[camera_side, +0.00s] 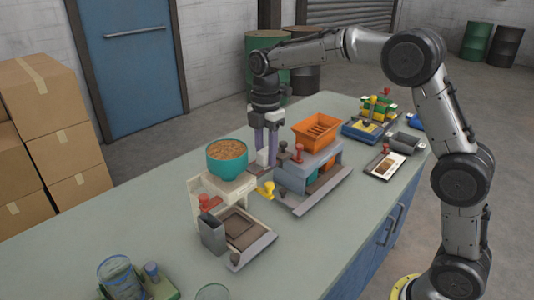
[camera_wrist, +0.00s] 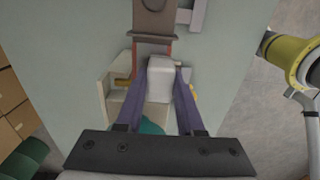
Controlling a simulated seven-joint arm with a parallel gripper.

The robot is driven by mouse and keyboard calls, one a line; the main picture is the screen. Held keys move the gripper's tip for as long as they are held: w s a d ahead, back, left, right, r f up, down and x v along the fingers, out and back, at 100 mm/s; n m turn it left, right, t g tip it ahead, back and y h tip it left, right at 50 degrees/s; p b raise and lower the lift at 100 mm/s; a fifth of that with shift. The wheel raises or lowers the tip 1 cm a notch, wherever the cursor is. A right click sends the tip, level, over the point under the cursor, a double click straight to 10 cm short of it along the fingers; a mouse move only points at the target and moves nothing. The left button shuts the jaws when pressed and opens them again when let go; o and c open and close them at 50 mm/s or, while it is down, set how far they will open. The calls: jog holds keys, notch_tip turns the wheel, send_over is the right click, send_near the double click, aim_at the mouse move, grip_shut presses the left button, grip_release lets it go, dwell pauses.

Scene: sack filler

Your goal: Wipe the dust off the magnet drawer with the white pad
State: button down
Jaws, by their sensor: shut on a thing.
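My gripper (camera_side: 266,155) is shut on the white pad (camera_side: 262,157), a small pale block. In the wrist view the pad (camera_wrist: 160,80) is pinched between the two purple fingers of my gripper (camera_wrist: 165,75). The pad is beside the teal bowl's stand; whether it touches anything is unclear. A brown panel with a dark slot (camera_wrist: 153,18) shows beyond the pad. It appears to be the brown tray part (camera_side: 240,226) in front of the stand. I cannot tell for certain which part is the magnet drawer, and no dust can be made out.
The teal bowl (camera_side: 227,163) of brown grains sits on a pale stand. An orange tray (camera_side: 315,131) on a grey-blue unit stands close to the right. A grey box (camera_side: 212,236) with a red knob is at the front. The bench (camera_side: 120,210) is clear on the left.

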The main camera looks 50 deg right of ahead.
jog(key=shift+w+d+f, duration=0.1)
jog(key=shift+w+d, duration=0.05)
jog(key=shift+w, duration=0.3)
jog(key=shift+s, duration=1.15)
jog(key=shift+w, duration=2.8)
notch_tip(320, 180, up, 8)
